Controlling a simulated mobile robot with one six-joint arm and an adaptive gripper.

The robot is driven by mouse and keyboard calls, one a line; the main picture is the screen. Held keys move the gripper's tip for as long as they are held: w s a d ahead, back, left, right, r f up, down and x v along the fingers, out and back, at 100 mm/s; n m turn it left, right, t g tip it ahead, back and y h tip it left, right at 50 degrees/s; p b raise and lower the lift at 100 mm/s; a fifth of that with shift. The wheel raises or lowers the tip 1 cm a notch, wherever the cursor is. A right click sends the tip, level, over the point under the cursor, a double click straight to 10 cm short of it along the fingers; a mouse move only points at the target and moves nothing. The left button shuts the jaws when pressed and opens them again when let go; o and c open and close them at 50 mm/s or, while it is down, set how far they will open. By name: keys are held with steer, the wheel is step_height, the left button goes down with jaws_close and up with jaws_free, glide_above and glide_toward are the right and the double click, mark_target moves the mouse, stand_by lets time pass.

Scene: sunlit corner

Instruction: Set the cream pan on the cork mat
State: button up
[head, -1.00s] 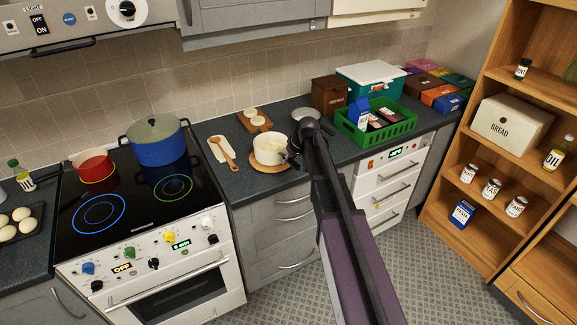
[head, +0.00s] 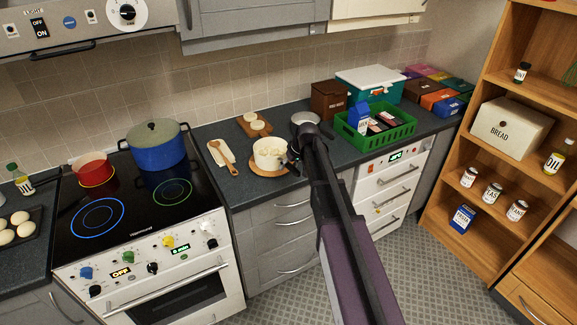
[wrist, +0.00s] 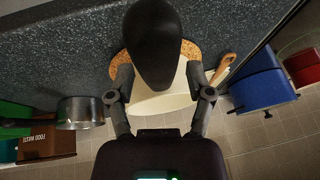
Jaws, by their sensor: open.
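The cream pan (head: 268,150) stands upright on the round cork mat (head: 257,168) on the dark counter, right of the stove. In the wrist view the pan's cream body (wrist: 160,104) lies beyond its dark handle (wrist: 152,45), which points toward the camera. The cork mat (wrist: 119,62) shows on both sides of the handle. My gripper (wrist: 160,95) is open, with one finger on each side of the handle and pan edge. In the head view my gripper (head: 294,158) is just right of the pan, partly hidden by my arm; contact cannot be told.
A metal pan (head: 303,118) stands behind my wrist. A green crate (head: 375,142) with packages is to the right. A wooden spoon on a rest (head: 222,154) and a board (head: 255,125) are left and behind. A blue pot (head: 157,150) is on the stove.

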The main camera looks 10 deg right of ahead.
steer(key=shift+r, duration=0.15)
steer(key=p+v, duration=1)
steer(key=v, duration=0.1)
steer(key=shift+s+r+p, duration=0.2)
steer(key=shift+r+p, duration=0.1)
steer(key=shift+p, duration=0.1)
stand_by(0.7)
steer(key=s+a+m+g+h, duration=0.1)
steer(key=s+g, duration=0.1)
steer(key=s, duration=1)
steer(key=s+a+f+m+g+h, duration=0.1)
steer(key=s+a+m+h, duration=0.1)
steer(key=s, duration=1.1)
steer(key=shift+f+g, duration=0.35)
steer(key=shift+g, duration=0.05)
steer(key=shift+s+a, duration=0.1)
step_height(320, 180, down, 7)
steer(key=b, duration=0.7)
steer(key=shift+f, duration=0.25)
